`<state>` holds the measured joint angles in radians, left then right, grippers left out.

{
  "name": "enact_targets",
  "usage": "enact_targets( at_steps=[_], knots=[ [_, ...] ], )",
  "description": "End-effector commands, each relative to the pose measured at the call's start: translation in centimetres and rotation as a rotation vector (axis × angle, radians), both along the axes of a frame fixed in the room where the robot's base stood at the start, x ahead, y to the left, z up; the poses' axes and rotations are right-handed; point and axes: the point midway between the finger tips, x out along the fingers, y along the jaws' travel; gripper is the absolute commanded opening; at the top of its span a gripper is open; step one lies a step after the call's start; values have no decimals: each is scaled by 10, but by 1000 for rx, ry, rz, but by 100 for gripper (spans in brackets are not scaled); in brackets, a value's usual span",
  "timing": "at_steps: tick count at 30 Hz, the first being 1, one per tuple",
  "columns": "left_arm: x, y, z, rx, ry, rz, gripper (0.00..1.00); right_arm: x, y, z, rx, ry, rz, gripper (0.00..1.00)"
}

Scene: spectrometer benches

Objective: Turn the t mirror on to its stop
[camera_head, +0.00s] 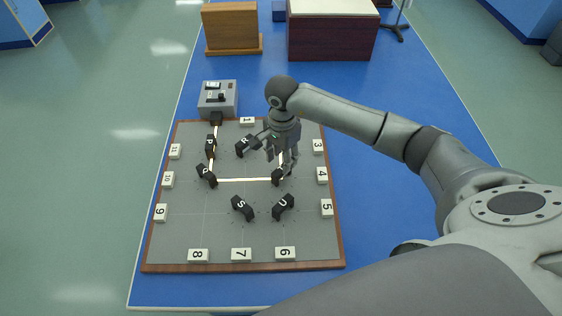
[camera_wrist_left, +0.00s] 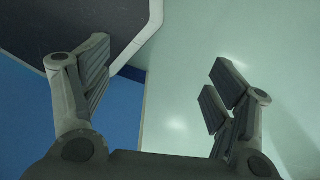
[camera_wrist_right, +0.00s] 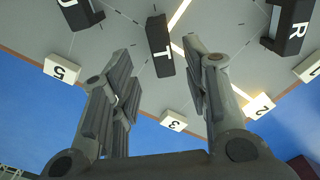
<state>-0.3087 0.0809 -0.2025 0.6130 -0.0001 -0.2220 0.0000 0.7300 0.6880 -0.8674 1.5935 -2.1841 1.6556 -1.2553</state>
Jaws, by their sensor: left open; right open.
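The t mirror (camera_wrist_right: 159,52) is a black block with a white T on top. In the right wrist view it stands between and beyond my fingertips, apart from both. In the head view the t mirror (camera_head: 277,178) is partly hidden below my right gripper (camera_head: 283,165). That gripper is open and empty, pointing down over it. A bright beam (camera_head: 240,180) crosses the grey board (camera_head: 215,235) to the t mirror. In the right wrist view a beam also leaves the mirror toward plate 2 (camera_wrist_right: 257,106). My left gripper (camera_wrist_left: 162,55) is open and empty, off the board, outside the head view.
Other black mirrors stand nearby: R (camera_head: 244,147), U (camera_head: 283,207), S (camera_head: 242,208), Q (camera_head: 206,176) and P (camera_head: 210,147). Numbered white plates, such as plate 3 (camera_head: 318,146), line the edges. A grey source box (camera_head: 218,97) stands behind the board.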

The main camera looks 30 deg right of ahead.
Motion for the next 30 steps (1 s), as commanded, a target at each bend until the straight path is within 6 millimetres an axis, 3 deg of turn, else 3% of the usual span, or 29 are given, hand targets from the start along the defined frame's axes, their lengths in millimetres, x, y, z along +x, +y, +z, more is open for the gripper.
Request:
enact_targets(
  at_steps=[9,20,30],
  knots=[
    [20,-2,14,-4,-31,0,80,0,1,-41,1,-1,0,43],
    [14,-1,13,-2,-21,3,80,0,0,-46,0,-1,1,42],
    [11,0,13,-1,-16,4,80,0,0,-46,0,-1,0,0]
  ],
)
